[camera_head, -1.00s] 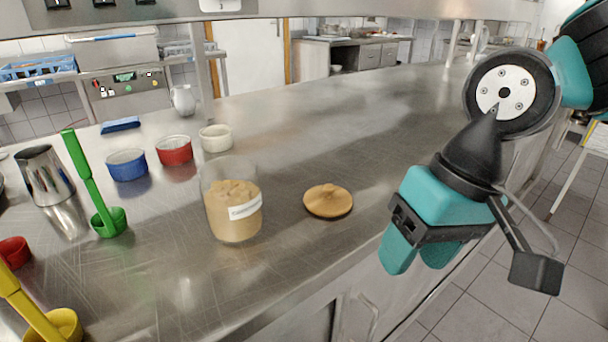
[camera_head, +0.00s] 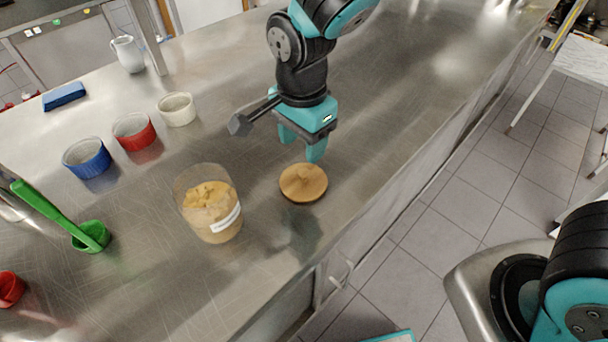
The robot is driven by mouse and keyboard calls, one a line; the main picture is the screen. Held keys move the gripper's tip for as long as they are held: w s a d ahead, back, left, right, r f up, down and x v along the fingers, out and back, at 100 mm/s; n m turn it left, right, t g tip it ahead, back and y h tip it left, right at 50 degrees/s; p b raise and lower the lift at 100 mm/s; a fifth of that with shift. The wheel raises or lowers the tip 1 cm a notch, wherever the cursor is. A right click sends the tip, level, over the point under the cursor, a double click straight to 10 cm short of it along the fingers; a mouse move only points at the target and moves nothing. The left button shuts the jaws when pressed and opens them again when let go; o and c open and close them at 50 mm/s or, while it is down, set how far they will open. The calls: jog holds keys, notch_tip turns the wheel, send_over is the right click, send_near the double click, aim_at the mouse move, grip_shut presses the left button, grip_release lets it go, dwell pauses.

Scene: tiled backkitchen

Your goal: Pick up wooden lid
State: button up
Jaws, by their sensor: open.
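My gripper (camera_head: 303,152) is open and empty, pointing down just above and behind the lid. Its fingers look apart from the lid, though the exact height gap is hard to tell. The glass jar (camera_head: 209,204) stands open, holds a light brown content and bears a white label.
Blue (camera_head: 87,158), red (camera_head: 134,131) and white (camera_head: 176,109) bowls stand left of my gripper. A green scoop (camera_head: 88,235) is at far left. A white jug (camera_head: 128,54) and blue sponge (camera_head: 64,96) are behind. The steel counter (camera_head: 400,100) is clear on the right; its front edge runs near the lid.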

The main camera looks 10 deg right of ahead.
aim_at(304, 171)
jog(key=f+p, duration=0.1)
jog(key=f, duration=0.8)
jog(key=shift+w+d+p, duration=0.15)
jog(key=shift+w+p, duration=0.05)
jog(key=shift+p, duration=0.15)
jog(key=shift+r, duration=0.1)
jog(key=c, duration=1)
